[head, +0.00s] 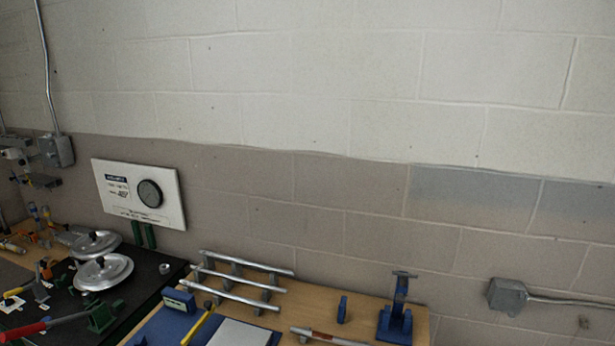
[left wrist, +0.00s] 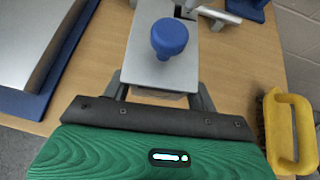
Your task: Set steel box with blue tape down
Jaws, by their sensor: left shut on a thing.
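My left gripper (left wrist: 160,93) shows in the left wrist view, with its grey fingers on either side of the near end of a grey steel box (left wrist: 143,72). It is shut on this box. A round blue knob-like part (left wrist: 170,38) stands up on the box's top face; I cannot make out tape on it. The box is over the wooden table, and I cannot tell whether its underside touches the table. Neither gripper shows in the head view, and my right gripper is in no view.
A silver plate (left wrist: 35,35) with a blue edge lies left of the box. A yellow handle (left wrist: 290,130) is at right. The wooden table (head: 375,305) carries metal rails (head: 240,277) and a blue stand (head: 395,322). Bare wood (left wrist: 240,70) shows right of the box.

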